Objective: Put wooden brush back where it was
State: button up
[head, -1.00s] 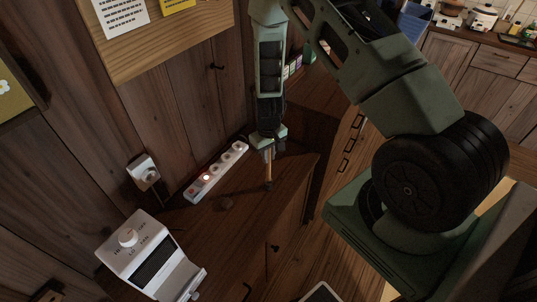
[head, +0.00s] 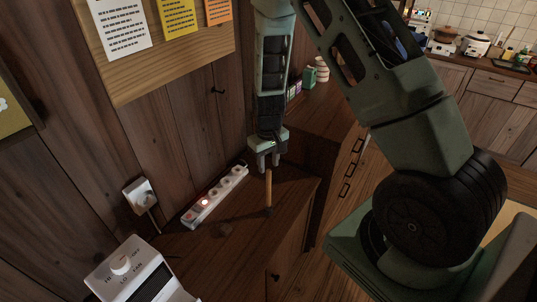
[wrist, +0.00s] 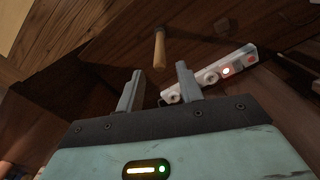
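The wooden brush (head: 268,188) stands upright on the dark wooden cabinet top, its light handle pointing up; its lower end is hard to make out. In the wrist view the brush (wrist: 159,48) shows beyond the fingertips, apart from them. My gripper (head: 268,166) is open and empty, just above and behind the handle in the head view. In the wrist view my gripper (wrist: 158,80) shows both fingers spread with a clear gap between them.
A white power strip (head: 215,197) with a red light lies along the wall, left of the brush. A white heater-like device (head: 135,275) is at lower left. A wall socket with plug (head: 141,194) is on the wooden wall. The cabinet top right of the strip is mostly clear.

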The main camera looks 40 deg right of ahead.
notch_tip(320, 180, up, 4)
jog(key=shift+r+b, duration=0.1)
jog(key=shift+b, duration=0.3)
jog(key=s+a+r+n, duration=0.1)
jog(key=s+a+r, duration=0.25)
jog(key=a, duration=0.25)
jog(key=s+a+r+n+y, duration=0.1)
jog(key=s+a+r+n, duration=0.1)
jog(key=s+a+r, duration=0.3)
jog(key=s+a+r+n, duration=0.1)
jog(key=a+r, duration=0.1)
jog(key=a, duration=0.6)
jog(key=s+a+r+n, duration=0.2)
jog(key=s, duration=0.5)
jog(key=s+a+r+n, duration=0.2)
jog(key=s+a+r, duration=0.1)
jog(key=s, duration=0.5)
jog(key=shift+a+r, duration=0.25)
notch_tip(320, 180, down, 4)
jog(key=b, duration=0.3)
jog(key=shift+w+r+b, duration=0.1)
jog(key=shift+b, duration=0.3)
